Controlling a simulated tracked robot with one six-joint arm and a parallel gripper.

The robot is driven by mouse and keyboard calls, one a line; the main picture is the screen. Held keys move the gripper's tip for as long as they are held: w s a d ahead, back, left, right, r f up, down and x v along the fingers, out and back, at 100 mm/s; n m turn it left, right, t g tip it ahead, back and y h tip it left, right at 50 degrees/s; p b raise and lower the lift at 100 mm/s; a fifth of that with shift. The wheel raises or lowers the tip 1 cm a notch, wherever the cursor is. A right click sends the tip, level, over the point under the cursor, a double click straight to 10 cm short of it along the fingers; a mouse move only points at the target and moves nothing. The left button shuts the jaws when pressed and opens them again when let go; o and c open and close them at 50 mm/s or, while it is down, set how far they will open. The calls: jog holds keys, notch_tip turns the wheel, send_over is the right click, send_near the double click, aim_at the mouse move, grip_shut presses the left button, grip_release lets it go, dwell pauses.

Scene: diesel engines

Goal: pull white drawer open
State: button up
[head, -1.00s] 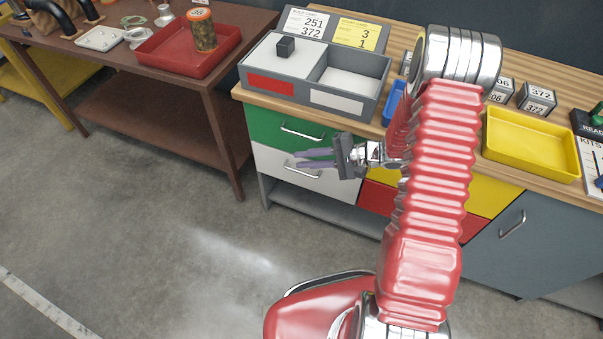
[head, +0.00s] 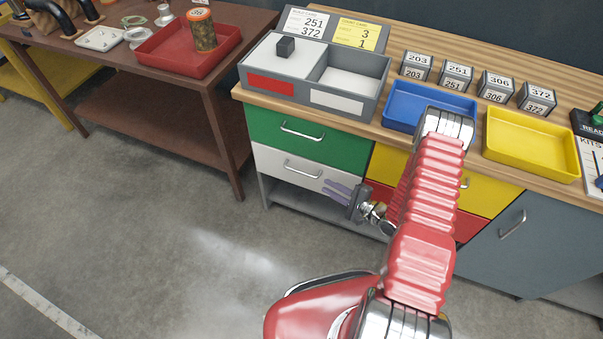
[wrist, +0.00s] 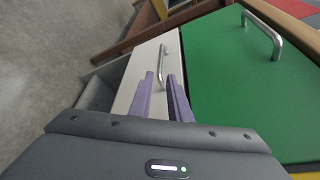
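The white drawer (head: 275,163) is in the cabinet below the green drawer (head: 335,147) and looks shut in the head view. Its silver bar handle (head: 303,171) is in plain view. My gripper (head: 330,189) is low at the drawer's right side, to the right of and below the handle. In the wrist view, the white drawer (wrist: 143,75) lies ahead, and its handle (wrist: 163,62) appears just beyond and between my two purple fingertips (wrist: 160,76). The fingers are apart with nothing between them; I cannot tell the exact distance to the handle.
A grey two-part box (head: 300,95), a blue tray (head: 400,112) and a yellow tray (head: 530,145) stand on the worktop. Yellow and red drawers are right of the white one. A brown table (head: 100,70) stands left; the floor (head: 170,240) before the drawers is clear.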

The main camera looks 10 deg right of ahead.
aim_at(302, 173)
jog(key=shift+w+a, duration=0.1)
jog(key=x, duration=1.3)
jog(key=shift+w+a+f, duration=0.1)
jog(key=shift+w, duration=0.15)
jog(key=shift+c, duration=0.5)
grip_shut()
jog(key=shift+a, duration=0.25)
jog(key=shift+s, duration=0.1)
